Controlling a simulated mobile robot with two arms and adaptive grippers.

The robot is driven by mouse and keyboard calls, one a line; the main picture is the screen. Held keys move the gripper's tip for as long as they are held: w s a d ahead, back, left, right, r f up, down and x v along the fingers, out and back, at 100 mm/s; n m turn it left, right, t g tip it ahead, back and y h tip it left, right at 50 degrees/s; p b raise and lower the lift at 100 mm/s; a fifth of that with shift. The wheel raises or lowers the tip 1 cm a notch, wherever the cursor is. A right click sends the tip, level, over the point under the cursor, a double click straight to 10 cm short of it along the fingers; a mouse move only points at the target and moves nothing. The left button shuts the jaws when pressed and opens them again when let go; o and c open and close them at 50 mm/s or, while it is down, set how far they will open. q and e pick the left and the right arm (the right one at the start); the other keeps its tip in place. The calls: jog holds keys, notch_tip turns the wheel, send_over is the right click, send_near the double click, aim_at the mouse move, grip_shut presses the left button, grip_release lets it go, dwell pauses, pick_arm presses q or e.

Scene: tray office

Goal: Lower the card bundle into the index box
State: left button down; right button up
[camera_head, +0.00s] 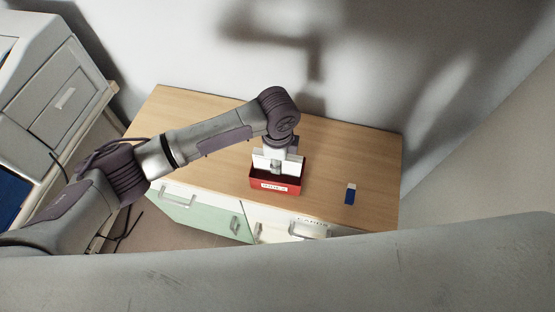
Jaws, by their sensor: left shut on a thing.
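The red index box (293,190) stands on the wooden cabinet top near its front edge, with a white label on its front wall. My left gripper (279,166) points down into the box opening from above. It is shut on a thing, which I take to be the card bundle. The bundle is hard to tell apart from the pale gripper, and its lower part is hidden by the box's front wall. I cannot tell whether it touches the box floor. My right gripper is not in view.
A small blue and white block (350,194) lies on the cabinet top (225,165) to the right of the box. Green and white fronts with handles are below the top's front edge. A large grey office machine (60,90) stands at the left. The cabinet's right part is mostly clear.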

pick_arm(q)
jog(key=shift+f+b, duration=1.25)
jog(key=shift+f, duration=1.25)
dwell(0.8)
jog(key=c, duration=0.9)
grip_release()
jog(key=shift+c, duration=0.2)
notch_tip(320, 180, up, 12)
jog(key=shift+r, duration=0.1)
